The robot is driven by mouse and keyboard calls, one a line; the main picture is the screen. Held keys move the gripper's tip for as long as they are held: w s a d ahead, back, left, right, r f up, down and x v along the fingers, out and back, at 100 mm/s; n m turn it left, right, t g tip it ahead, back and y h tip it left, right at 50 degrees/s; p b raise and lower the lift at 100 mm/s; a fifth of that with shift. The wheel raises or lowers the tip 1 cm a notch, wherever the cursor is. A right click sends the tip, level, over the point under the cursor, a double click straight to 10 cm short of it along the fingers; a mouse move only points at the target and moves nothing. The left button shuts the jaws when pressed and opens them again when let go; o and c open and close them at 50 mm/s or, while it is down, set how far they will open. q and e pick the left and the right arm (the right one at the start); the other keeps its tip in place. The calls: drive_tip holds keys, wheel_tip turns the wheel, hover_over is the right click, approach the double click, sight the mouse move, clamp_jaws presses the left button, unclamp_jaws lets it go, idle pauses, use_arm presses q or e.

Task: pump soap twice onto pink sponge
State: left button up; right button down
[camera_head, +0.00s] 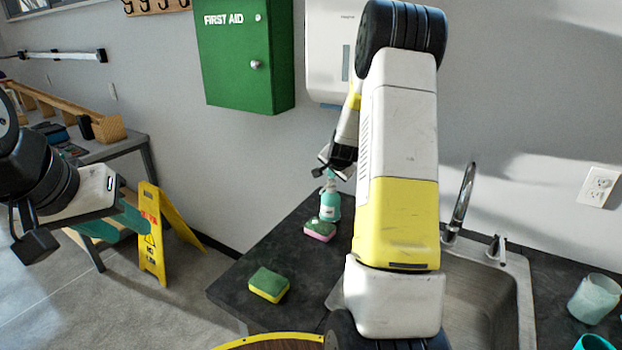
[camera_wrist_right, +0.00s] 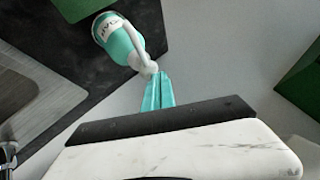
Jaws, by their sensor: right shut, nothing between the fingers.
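The teal soap bottle (camera_head: 330,203) with a white label stands upright on the dark counter, near the wall. The pink sponge (camera_head: 320,230), with a green top, lies just in front of it. My right gripper (camera_head: 329,174) is at the pump head. In the right wrist view its teal fingers (camera_wrist_right: 157,92) are shut and empty, with tips close by the white pump head (camera_wrist_right: 149,70); contact is unclear. The bottle's label also shows there (camera_wrist_right: 112,30). My left gripper (camera_head: 130,217) hangs at the left, away from the counter; its finger gap is unclear.
A yellow sponge (camera_head: 269,284) with a green top lies nearer on the counter (camera_head: 240,265). The sink (camera_head: 480,295) and faucet (camera_head: 462,200) are to the right, with a cup (camera_head: 594,298) beyond. A yellow floor sign (camera_head: 152,235) stands left. My right arm hides part of the counter.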

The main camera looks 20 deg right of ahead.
sight(332, 181)
drive_tip(key=shift+f, duration=0.25)
drive_tip(key=shift+r, duration=0.15)
drive_tip(key=shift+a+r, duration=0.1)
drive_tip(key=shift+r, duration=0.45)
drive_tip(key=shift+r, duration=2.95)
